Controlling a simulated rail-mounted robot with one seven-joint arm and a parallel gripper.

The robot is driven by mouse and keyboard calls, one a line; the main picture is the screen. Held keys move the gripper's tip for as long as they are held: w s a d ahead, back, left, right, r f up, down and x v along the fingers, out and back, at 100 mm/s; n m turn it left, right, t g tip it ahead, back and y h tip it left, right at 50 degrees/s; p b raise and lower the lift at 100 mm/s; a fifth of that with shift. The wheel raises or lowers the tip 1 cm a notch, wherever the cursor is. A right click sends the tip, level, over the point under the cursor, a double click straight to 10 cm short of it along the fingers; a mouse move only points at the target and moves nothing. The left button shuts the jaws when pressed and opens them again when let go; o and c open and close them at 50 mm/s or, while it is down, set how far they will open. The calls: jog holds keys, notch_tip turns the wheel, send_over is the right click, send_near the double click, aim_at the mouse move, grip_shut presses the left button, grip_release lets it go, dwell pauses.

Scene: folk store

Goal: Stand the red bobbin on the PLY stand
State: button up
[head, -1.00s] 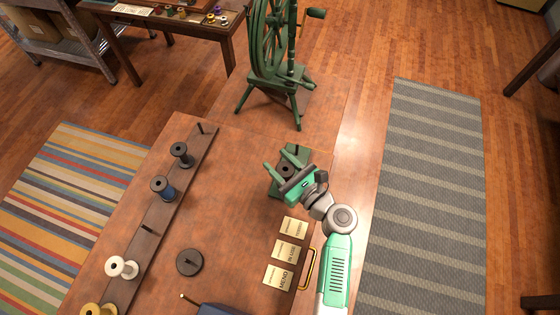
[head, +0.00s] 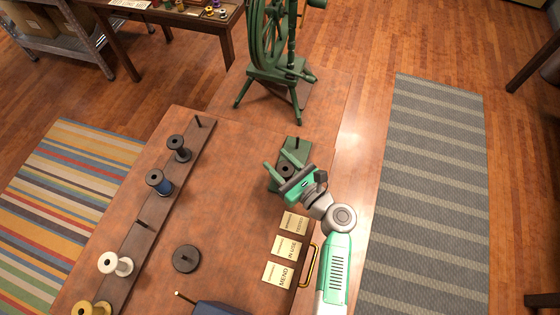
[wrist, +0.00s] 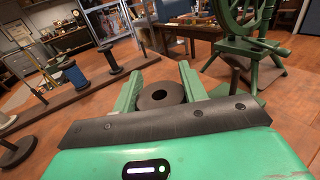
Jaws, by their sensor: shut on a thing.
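My gripper (head: 281,163) reaches over the green stand (head: 302,147) at the table's far right corner. Its fingers are shut on a bobbin, whose dark round top flange (head: 286,169) with a centre hole shows between them. The flange also shows in the wrist view (wrist: 165,98). The bobbin's thread colour is hidden, so I cannot see red on it. It is over the stand, but I cannot tell whether it touches the stand or sits on a peg. No PLY marking is readable on the stand.
A peg rack (head: 146,222) on the left holds black, blue, white and yellow bobbins, with some bare pegs. A green spinning wheel (head: 272,50) stands beyond.

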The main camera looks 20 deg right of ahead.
jog(key=o, duration=1.1)
jog(key=p+v, duration=0.1)
jog(key=v, duration=0.6)
jog(key=shift+s+d+p, duration=0.15)
jog(key=shift+s+p, duration=0.15)
jog(key=shift+s, duration=0.1)
